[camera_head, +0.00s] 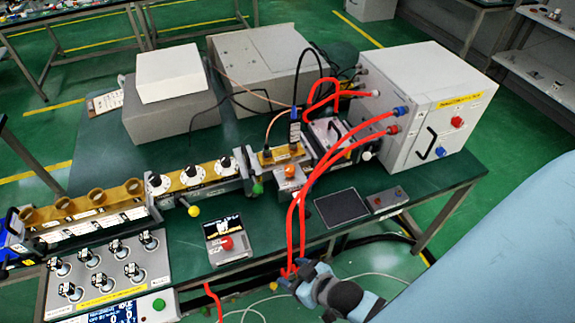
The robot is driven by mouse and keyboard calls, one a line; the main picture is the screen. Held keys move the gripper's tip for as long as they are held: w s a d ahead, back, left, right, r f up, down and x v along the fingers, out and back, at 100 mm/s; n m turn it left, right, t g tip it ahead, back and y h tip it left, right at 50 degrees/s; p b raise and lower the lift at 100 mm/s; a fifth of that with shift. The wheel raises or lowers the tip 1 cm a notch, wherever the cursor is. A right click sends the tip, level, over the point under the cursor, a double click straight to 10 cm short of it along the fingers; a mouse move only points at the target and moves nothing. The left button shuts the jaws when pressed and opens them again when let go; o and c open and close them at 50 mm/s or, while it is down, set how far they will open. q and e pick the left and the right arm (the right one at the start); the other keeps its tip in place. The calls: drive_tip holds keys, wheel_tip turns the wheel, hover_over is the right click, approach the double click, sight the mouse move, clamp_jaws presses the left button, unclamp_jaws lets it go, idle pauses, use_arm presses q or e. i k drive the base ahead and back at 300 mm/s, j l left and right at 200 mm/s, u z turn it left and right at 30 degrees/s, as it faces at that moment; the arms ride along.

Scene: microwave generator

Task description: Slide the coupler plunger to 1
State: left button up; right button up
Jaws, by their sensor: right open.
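The waveguide line runs across the bench. A brass-topped section with an upright probe (294,128) is probably the coupler, but I cannot tell for sure which part is its plunger. Small knobs stick out along the line: a yellow one (194,211), a green one (257,188) and an orange one (289,171). No scale marks are readable. My right gripper (287,276) is at the bottom, by the bench's front edge, well apart from these knobs. It is open, and red hoses pass close to its tips. My left gripper is not in view.
Red hoses (300,212) hang from the white generator box (425,108) over the bench's front. A red-button box (228,240), a dark pad (341,207) and a panel of several knobs (108,265) sit along the front. The green bench top (187,243) is partly clear.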

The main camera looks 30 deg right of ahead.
sight(307, 213)
drive_tip(key=z, duration=1.2)
